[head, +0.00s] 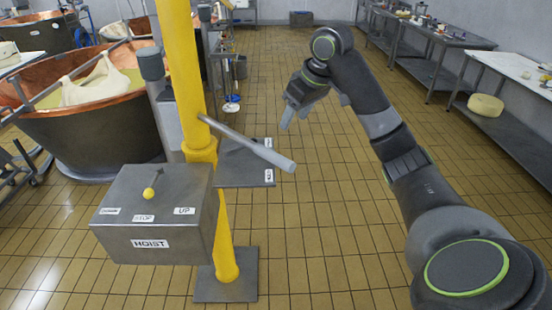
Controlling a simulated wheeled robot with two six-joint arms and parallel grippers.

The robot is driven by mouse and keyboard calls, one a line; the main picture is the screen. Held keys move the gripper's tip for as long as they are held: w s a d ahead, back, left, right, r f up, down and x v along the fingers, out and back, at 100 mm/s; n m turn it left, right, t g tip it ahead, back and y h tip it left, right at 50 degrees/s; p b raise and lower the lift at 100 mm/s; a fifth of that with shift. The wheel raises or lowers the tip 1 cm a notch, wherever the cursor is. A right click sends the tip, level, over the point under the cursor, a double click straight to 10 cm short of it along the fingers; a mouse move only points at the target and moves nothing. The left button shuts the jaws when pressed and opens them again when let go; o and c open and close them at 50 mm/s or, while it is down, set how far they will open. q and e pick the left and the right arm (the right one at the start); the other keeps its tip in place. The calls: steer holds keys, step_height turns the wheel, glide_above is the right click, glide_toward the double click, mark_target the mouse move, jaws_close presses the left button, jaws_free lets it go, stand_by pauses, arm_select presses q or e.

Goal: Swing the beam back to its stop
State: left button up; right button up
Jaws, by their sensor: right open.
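A grey bar (250,146), which seems to be the beam or its handle, sticks out to the right from the yellow post (186,75). Its thicker, lighter end points to the right and toward me. A dark plate (231,180) with small white labels sits on the post beneath the bar; I cannot read them. My right gripper (294,114) is open and empty. It hangs above and beyond the bar's free end, apart from it. A stop is not clearly visible. My left gripper is out of view.
A grey box (160,238) marked HOIST, with a yellow-knobbed lever, stands in front of the post. A copper vat (92,128) holding a pale cloth is at left. Benches line the right wall, with a cheese wheel (485,107). The tiled floor between is clear.

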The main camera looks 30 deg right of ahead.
steer(key=b, duration=0.5)
glide_toward(276, 154)
steer(key=shift+a+f, duration=0.1)
steer(key=shift+f, duration=0.55)
steer(key=p+x, duration=0.2)
steer(key=x, duration=0.5)
steer(key=shift+w, duration=0.15)
steer(key=shift+p+x, duration=0.35)
steer(key=shift+x, duration=0.5)
steer(key=shift+c, duration=0.3)
steer(key=shift+r, duration=0.1)
jaws_close()
